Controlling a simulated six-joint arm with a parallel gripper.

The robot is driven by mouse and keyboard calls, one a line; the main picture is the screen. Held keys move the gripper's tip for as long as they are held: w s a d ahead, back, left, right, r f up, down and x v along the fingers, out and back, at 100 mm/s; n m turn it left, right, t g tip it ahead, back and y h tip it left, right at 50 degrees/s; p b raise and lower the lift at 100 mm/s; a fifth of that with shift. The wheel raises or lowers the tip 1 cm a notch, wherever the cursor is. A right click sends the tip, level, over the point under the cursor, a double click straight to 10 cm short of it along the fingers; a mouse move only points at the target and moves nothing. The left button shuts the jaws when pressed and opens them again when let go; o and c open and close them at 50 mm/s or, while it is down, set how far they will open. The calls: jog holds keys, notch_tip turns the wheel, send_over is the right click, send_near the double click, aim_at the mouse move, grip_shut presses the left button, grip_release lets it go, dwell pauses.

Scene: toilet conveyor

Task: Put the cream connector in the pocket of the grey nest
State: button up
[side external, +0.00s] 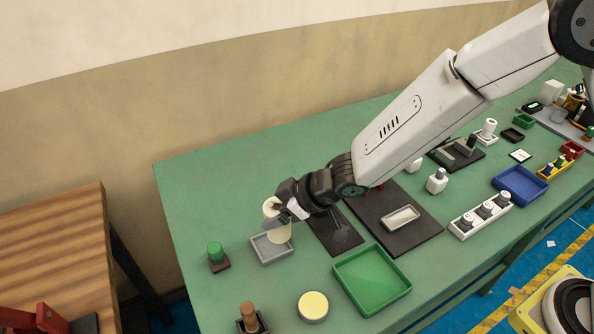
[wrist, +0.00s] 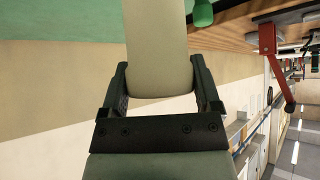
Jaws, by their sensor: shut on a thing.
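The cream connector (side external: 270,208) is a pale, rounded piece held upright in my gripper (side external: 284,213). In the wrist view the cream connector (wrist: 160,45) fills the space between the two dark fingers of my gripper (wrist: 160,78), which is shut on it. The grey nest (side external: 261,258) is a shallow, rimmed grey box on the green table in the side view. The connector's lower end overlaps the nest's pocket in the picture. I cannot tell whether it touches the nest's floor or hangs just above it. The nest is not clear in the wrist view.
A green-topped peg (side external: 216,253) stands left of the nest. A round yellow-topped dish (side external: 313,306), a green tray (side external: 372,280) and a wooden-handled tool (side external: 249,316) lie nearer the front. A dark plate (side external: 334,235) lies right of the nest. The table's back left is bare.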

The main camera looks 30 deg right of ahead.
jog(key=shift+d+x, duration=0.25)
jog(key=shift+x, duration=1.25)
jog(key=shift+w+f, duration=0.15)
jog(key=shift+w+a+f, duration=0.1)
jog(key=shift+w+f, duration=0.1)
jog(key=shift+f, duration=1.6)
jog(key=shift+f, duration=0.15)
jog(key=o, duration=1.2)
jog(key=shift+c, duration=0.2)
